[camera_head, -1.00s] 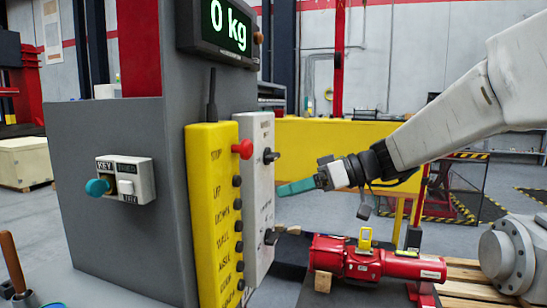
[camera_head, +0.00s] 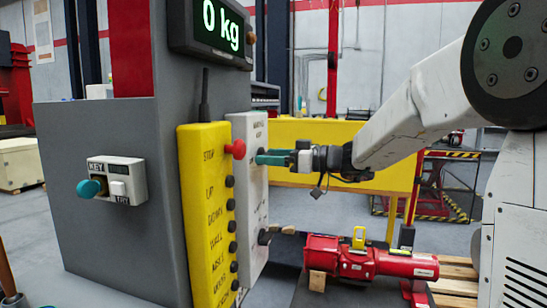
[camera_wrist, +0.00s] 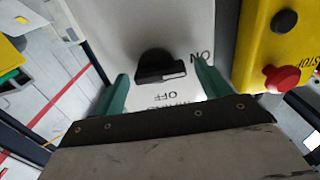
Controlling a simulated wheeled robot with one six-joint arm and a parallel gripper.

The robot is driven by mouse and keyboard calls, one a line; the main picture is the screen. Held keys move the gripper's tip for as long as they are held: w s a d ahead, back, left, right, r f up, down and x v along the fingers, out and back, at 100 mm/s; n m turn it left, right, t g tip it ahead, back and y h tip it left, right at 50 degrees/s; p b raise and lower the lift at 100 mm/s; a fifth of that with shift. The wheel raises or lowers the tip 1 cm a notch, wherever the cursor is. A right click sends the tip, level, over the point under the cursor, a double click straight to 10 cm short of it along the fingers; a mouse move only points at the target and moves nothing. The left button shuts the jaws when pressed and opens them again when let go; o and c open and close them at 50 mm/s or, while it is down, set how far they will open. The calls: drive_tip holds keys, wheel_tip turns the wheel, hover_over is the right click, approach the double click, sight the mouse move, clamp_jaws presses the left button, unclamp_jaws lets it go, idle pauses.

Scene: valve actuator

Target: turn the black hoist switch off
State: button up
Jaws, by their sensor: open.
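A black rotary switch (camera_wrist: 158,67) sits on a white panel, and its white mark points to the ON side. In the wrist view, ON and OFF are printed upside down beside it; further lettering is partly hidden by my gripper. My gripper (camera_wrist: 163,85) is open, its two teal fingers on either side of the switch, with no clear contact visible. In the head view, my gripper (camera_head: 268,157) is at the upper part of the white panel (camera_head: 253,195) and covers most of that switch. A second black switch (camera_head: 265,237) is lower on the panel.
A yellow pendant box (camera_head: 205,215) with a red stop button (camera_head: 237,149) stands close beside the panel. A grey cabinet (camera_head: 95,215) carries a teal key switch (camera_head: 92,188) and a 0 kg display (camera_head: 218,27). A red actuator (camera_head: 365,261) lies below my arm.

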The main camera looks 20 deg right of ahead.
drive_tip(key=c, duration=1)
drive_tip(key=shift+w+d+m, duration=0.1)
drive_tip(key=shift+w+m, duration=0.05)
drive_tip(key=shift+m, duration=4.25)
drive_tip(key=shift+w+d+m, duration=0.1)
drive_tip(key=shift+w+m, duration=0.05)
drive_tip(key=shift+m, duration=4.25)
